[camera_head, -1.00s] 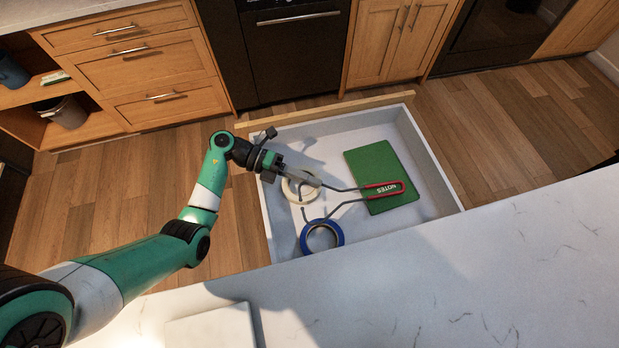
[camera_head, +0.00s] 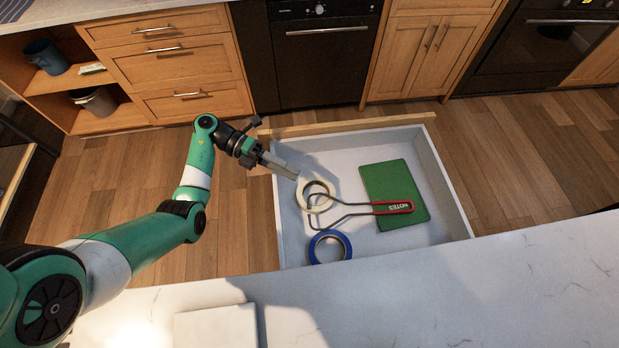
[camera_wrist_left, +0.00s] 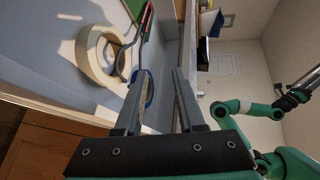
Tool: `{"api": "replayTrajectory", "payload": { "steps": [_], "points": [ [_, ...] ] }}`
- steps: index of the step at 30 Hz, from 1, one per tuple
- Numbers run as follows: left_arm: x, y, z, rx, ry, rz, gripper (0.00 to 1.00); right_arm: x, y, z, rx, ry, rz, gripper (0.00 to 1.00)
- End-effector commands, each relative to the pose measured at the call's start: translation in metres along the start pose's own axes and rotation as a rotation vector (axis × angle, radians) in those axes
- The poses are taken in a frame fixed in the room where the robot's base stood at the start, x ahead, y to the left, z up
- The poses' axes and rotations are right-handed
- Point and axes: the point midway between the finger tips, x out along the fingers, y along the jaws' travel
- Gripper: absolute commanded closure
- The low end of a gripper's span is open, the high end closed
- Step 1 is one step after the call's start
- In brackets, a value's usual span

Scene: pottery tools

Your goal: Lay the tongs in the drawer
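The tongs also show in the left wrist view (camera_wrist_left: 146,25). My left gripper (camera_head: 296,173) is above the drawer's left side, up and left of the tongs and apart from them. In the left wrist view its fingers are spread with nothing between them. My right arm shows at the right of that view, with its gripper (camera_wrist_left: 308,76) too small to read.
In the drawer are the green notebook (camera_head: 408,178), the cream tape roll (camera_head: 306,188) and a blue tape roll (camera_head: 346,241). The marble counter (camera_head: 420,285) runs along the near side, with a pale slab (camera_head: 215,328) on it. Cabinets stand behind a free strip of floor.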

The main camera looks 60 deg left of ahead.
Motion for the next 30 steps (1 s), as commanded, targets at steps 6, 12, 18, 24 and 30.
{"api": "replayTrajectory", "payload": {
  "steps": [6, 12, 18, 24, 30],
  "points": [
    [-0.017, 0.0, 0.0, 0.001, 0.001, 0.0, 0.62, 0.001, 0.0, 0.0, 0.0, 0.0, 0.0, 0.5],
    [-0.017, 0.0, 0.0, 0.001, 0.001, 0.0, 0.62, 0.0, 0.0, 0.0, 0.0, 0.0, 0.0, 0.5],
    [-0.013, -0.011, 0.01, 0.034, -0.025, -0.015, 0.62, 0.001, 0.0, 0.0, 0.0, 0.0, 0.0, 0.5],
    [0.008, -0.139, 0.082, 0.306, -0.276, -0.248, 0.62, 0.001, 0.0, -0.001, 0.0, 0.0, 0.0, 0.5],
    [-0.015, -0.373, 0.091, 0.457, -0.537, -0.879, 0.62, 0.001, 0.0, 0.0, 0.0, 0.0, 0.0, 0.5]
  ]
}}
